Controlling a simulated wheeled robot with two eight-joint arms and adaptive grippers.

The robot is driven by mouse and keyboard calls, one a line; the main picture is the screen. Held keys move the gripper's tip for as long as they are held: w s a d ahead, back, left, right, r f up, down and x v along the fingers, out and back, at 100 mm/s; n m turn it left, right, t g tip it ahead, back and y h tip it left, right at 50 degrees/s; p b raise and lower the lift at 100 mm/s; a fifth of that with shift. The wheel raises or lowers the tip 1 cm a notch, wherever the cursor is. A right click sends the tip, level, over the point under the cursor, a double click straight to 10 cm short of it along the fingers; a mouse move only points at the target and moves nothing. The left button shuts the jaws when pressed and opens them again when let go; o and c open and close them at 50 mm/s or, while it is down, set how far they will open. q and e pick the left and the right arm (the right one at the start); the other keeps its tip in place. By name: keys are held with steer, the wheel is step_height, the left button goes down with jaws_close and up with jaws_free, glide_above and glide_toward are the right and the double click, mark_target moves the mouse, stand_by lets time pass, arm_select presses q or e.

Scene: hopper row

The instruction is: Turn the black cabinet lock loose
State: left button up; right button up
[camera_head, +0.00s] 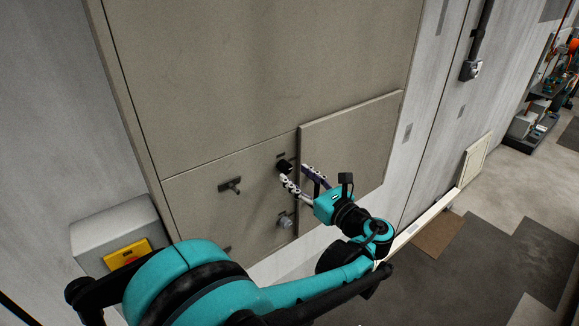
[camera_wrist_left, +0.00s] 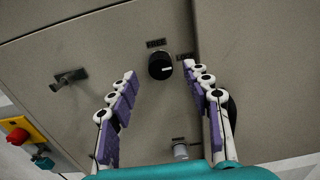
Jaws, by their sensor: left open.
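The black cabinet lock (camera_head: 285,166) is a round dark knob on the beige cabinet front, just left of a raised panel. In the left wrist view the lock (camera_wrist_left: 160,66) shows a short white mark on its face and a small label above it. My left gripper (camera_head: 294,174) is open and empty, its fingers reaching toward the cabinet face close to the lock. In the left wrist view the lock lies between the tips of the left gripper (camera_wrist_left: 159,71); I see no clear contact. My right gripper is not in view.
A dark T-shaped handle (camera_head: 232,186) sticks out left of the lock. A grey knob (camera_head: 286,220) sits below it. The raised panel (camera_head: 350,145) has an edge close on the right. A grey box with a yellow front (camera_head: 127,253) stands at lower left.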

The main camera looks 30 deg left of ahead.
mark_target(288, 169)
arm_select(q)
steer(key=shift+x, duration=1.95)
jaws_close()
